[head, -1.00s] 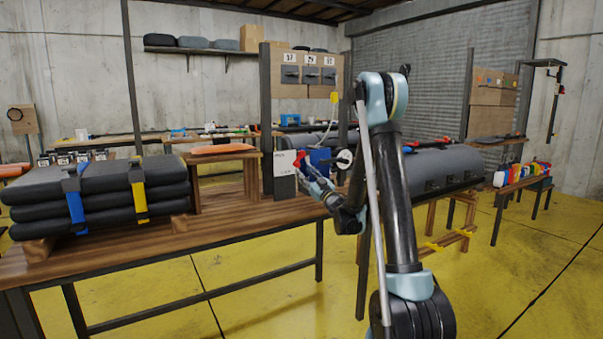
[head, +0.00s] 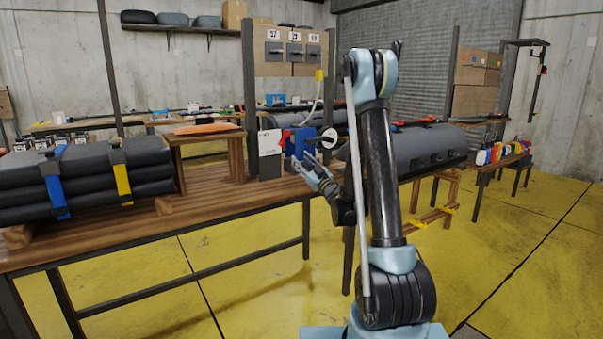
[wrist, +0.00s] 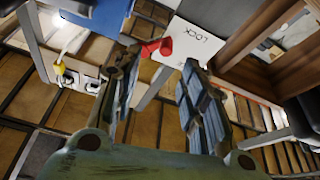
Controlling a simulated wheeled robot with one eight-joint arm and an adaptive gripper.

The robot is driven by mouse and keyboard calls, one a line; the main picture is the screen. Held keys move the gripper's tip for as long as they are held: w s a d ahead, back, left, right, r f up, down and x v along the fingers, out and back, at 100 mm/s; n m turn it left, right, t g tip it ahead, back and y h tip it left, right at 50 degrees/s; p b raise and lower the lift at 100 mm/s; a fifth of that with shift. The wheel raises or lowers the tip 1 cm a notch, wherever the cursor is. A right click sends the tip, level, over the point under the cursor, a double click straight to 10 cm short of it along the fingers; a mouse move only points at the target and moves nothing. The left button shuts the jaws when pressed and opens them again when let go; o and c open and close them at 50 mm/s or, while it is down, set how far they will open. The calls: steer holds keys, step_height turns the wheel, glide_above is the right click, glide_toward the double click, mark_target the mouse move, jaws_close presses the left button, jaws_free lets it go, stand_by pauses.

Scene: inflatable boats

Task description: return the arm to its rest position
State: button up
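My arm (head: 380,160) stands bent in front of the bench, its elbow high and its forearm folded down. My gripper (head: 312,172) hangs near the bench's right end, just below and in front of a blue unit (head: 304,141) with a red part (head: 286,138). In the wrist view my gripper (wrist: 160,85) has its two fingers apart and nothing visible held between them. Beyond the fingertips are the red part (wrist: 158,47) and a white card (wrist: 187,42) reading LOCK. Whether the fingers touch anything behind them cannot be told.
The wooden bench (head: 215,215) carries strapped black rolls (head: 95,180) at left and a small shelf (head: 202,138) with an orange item. A post with a numbered panel (head: 294,58) stands behind the gripper. A grey cylinder (head: 410,150) lies behind my arm. The yellow floor (head: 500,250) at right is open.

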steer(key=d+r+m+t+h, duration=0.2)
steer(key=d+r+m+h, duration=0.15)
steer(key=d+h, duration=0.3)
steer(key=s+d+f+m+g+h, duration=0.3)
steer(key=s+d+m+g+h, duration=0.35)
steer(key=d, duration=0.65)
steer(key=s+f+g, duration=0.3)
steer(key=s+f, duration=0.2)
steer(key=s, duration=0.8)
steer(key=s+f+g, duration=0.4)
steer(key=s+f, duration=0.1)
steer(key=s, duration=0.8)
steer(key=s+f+g, duration=0.4)
steer(key=s+f, duration=0.1)
steer(key=s, duration=0.8)
steer(key=shift+s+f, duration=0.3)
steer(key=shift+f, duration=0.05)
steer(key=shift+a, duration=0.1)
steer(key=shift+w+f, duration=0.2)
steer(key=shift+w, duration=0.3)
